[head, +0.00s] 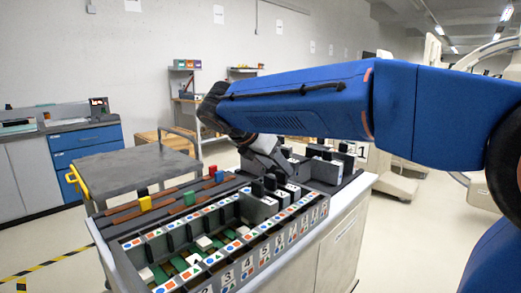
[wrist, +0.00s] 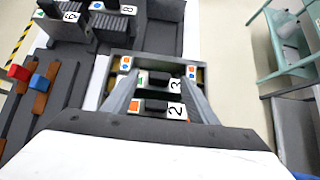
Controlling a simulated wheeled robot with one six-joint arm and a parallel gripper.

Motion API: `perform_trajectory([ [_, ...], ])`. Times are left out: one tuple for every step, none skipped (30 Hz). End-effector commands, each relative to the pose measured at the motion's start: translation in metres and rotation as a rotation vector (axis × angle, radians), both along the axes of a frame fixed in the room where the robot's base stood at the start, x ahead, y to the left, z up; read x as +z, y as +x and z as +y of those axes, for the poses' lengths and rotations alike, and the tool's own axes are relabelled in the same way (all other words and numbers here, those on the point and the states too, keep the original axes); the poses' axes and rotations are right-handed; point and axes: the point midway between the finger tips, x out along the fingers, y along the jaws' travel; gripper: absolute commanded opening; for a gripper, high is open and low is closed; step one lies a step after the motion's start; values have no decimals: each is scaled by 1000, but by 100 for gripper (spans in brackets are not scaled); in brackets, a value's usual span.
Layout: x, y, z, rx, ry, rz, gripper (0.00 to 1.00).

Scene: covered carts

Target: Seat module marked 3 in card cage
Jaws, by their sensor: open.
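The module marked 3 (wrist: 160,82) is a dark block with a white number plate, standing in a grey holder (wrist: 122,58) in the wrist view. The module marked 2 (wrist: 158,106) stands just beside it, nearer the camera. My gripper (wrist: 160,84) is open, its two grey fingers on either side of these modules; contact cannot be told. In the head view my gripper (head: 265,158) is over the cart's far end, partly hidden by the arm. The card cage (head: 247,268) is at the front of the cart, with numbered slots and coloured marks along its rails.
Dark modules (head: 272,188) stand at the cage's far end. A module marked 1 (head: 352,150) stands at the cart's far right. A grey-topped trolley (head: 135,175) is behind on the left.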

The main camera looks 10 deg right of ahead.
Motion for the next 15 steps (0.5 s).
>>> perform_trajectory([
  [8,-4,7,4,2,-2,53],
  [12,-6,11,4,1,-2,53],
  [18,-10,15,4,1,-2,53],
  [22,-12,19,4,1,-2,53],
  [26,-15,22,4,2,-2,53],
  [31,-18,26,3,1,-1,53],
  [35,-20,29,4,1,-2,53],
  [39,-22,32,4,1,-2,53],
  [43,-25,36,3,1,-1,53],
  [46,-27,38,3,1,-1,53],
  [49,-28,40,3,1,-1,53],
  [52,-30,43,2,0,-1,53],
  [55,-32,45,2,0,-1,53],
  [56,-33,47,2,0,-1,53],
  [58,-34,48,2,0,-1,53],
])
